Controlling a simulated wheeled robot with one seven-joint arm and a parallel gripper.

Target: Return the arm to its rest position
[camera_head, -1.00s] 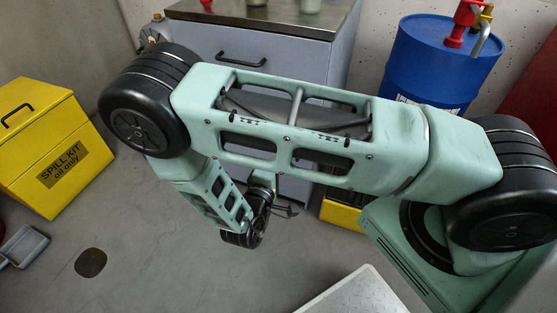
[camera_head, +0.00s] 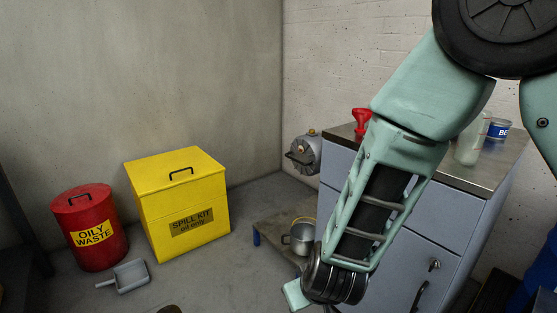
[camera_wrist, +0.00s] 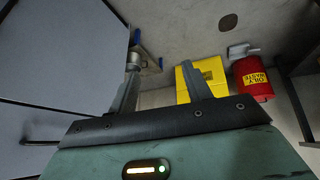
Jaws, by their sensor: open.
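My green arm crosses the right side of the head view, with its forearm slanting down to the dark wrist joint in front of the grey cabinet (camera_head: 400,262). Only a bit of pale green shows beyond the wrist there, and the fingers cannot be made out. The left finger is beside the cabinet's pale face.
A yellow spill kit box (camera_head: 185,212), a red oily waste bin (camera_head: 90,232) and a grey scoop (camera_head: 124,277) are on the floor at left. A metal pot (camera_head: 301,237) stands on a low platform (camera_head: 272,222) beside the cabinet. A red funnel (camera_head: 361,119) is on the cabinet top.

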